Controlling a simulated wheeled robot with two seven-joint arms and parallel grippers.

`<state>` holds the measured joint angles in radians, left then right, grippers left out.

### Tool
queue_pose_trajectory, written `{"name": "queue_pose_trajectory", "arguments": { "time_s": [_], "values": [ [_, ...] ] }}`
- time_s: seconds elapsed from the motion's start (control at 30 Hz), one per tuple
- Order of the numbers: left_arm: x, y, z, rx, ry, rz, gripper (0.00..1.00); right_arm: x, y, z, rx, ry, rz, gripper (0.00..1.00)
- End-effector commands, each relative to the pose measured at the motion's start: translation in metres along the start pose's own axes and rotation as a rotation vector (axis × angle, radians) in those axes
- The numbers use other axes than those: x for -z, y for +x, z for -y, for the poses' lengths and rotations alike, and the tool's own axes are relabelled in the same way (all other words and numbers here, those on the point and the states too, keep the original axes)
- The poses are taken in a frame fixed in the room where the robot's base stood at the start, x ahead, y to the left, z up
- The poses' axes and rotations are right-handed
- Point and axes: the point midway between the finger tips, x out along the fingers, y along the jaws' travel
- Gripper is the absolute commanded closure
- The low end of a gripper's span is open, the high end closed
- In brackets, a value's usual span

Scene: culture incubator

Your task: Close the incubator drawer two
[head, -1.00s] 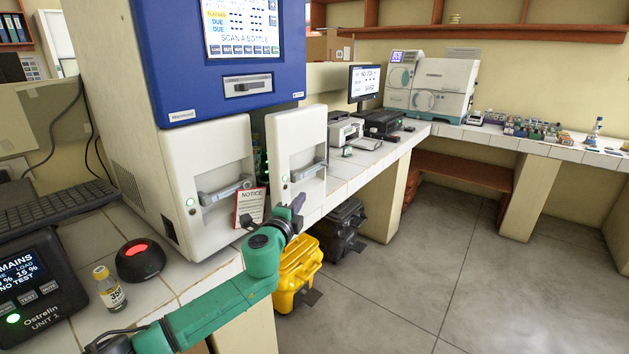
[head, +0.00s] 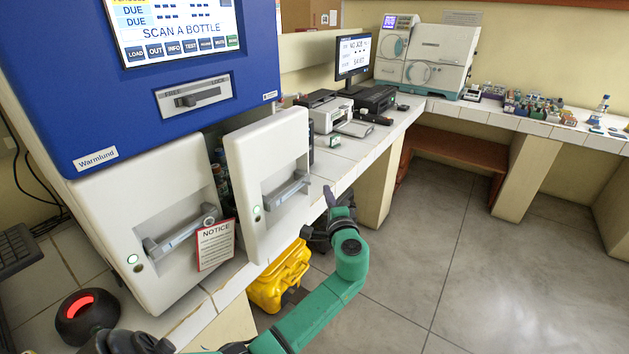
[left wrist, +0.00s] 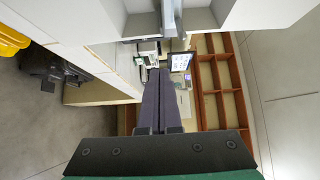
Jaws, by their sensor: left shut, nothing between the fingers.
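The incubator (head: 180,110) has a blue upper housing and two white drawers below. The right-hand drawer (head: 262,150) stands pulled out, with bottles partly visible behind its front. Its grey bar handle (head: 287,190) faces the aisle. The left-hand drawer (head: 120,225) sits flush with the body, and a red-edged notice hangs at its handle. My left gripper (head: 329,194), on a green arm, is to the right of the open drawer's front, apart from its handle. In the left wrist view its dark fingers (left wrist: 154,72) are together and empty. A grey handle (left wrist: 171,18) shows above them. My right gripper is out of view.
The tiled counter (head: 345,160) runs back to the right with a printer (head: 325,113) and a monitor (head: 352,57). A yellow container (head: 280,278) is on the floor under the counter, close to my arm. The floor (head: 450,260) to the right is open.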

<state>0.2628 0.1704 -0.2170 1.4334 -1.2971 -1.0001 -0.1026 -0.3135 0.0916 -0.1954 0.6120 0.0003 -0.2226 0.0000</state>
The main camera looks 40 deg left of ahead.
Motion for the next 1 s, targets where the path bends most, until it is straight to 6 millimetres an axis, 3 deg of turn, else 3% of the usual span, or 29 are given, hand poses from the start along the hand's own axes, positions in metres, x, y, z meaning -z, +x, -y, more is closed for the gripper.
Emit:
{"name": "queue_pose_trajectory", "arguments": {
  "time_s": [0.1,0.2,0.77,1.0],
  "values": [
    [-0.003,0.025,0.005,0.001,0.003,0.001,1.0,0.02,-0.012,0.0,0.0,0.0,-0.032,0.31],
    [-0.017,0.036,0.004,0.001,0.004,0.0,1.0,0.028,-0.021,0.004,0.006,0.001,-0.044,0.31],
    [-0.032,0.051,-0.002,0.0,0.0,0.0,1.0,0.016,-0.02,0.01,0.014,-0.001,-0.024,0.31],
    [-0.07,0.088,-0.005,0.003,0.002,0.005,1.0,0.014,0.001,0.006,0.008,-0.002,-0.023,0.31]
  ]
}}
